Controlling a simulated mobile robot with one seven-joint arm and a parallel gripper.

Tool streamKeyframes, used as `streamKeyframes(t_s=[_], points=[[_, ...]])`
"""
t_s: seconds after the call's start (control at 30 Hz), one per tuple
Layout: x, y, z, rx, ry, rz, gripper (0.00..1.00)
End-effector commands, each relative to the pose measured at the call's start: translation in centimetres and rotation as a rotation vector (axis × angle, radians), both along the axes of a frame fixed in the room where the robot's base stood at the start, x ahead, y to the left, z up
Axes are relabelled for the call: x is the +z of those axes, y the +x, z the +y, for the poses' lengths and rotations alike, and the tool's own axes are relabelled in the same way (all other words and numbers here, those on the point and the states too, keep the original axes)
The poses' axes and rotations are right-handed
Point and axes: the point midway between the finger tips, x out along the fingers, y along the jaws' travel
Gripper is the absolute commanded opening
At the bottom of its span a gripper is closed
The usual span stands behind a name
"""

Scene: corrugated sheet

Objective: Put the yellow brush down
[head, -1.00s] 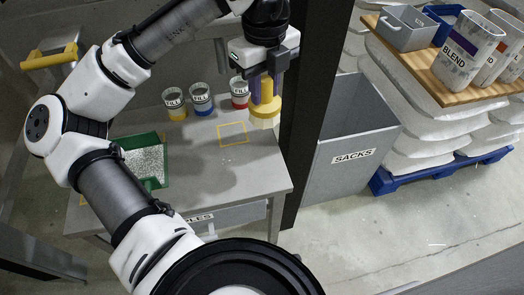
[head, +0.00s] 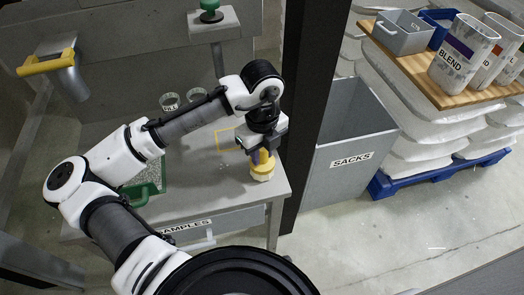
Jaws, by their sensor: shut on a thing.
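The yellow brush (head: 264,168) is upright, with a yellow body and a paler lower end. My gripper (head: 262,155) is shut on its upper part from above. The brush is at the right end of the grey table (head: 222,189), near the right edge. I cannot tell whether its lower end touches the tabletop. A yellow square outline (head: 218,142) is marked on the table, behind and left of the brush; my arm partly covers it.
Two cups (head: 170,101) show behind my arm. A green tray of pale grains (head: 136,194) lies at the table's left, partly hidden by my arm. A dark post (head: 312,110) and the grey SACKS bin (head: 352,160) stand close right of the table.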

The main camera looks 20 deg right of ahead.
Motion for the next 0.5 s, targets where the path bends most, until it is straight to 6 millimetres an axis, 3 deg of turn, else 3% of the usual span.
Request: streamKeyframes(t_s=[0.4, 0.43, 0.5], points=[[-0.74, 0.0, -0.01, 0.0, 0.0, 0.0, 0.07], [-0.65, 0.0, -0.01, 0.0, 0.0, 0.0, 0.28], [-0.61, 0.01, 0.0, 0.0, 0.0, 0.0, 0.37]])
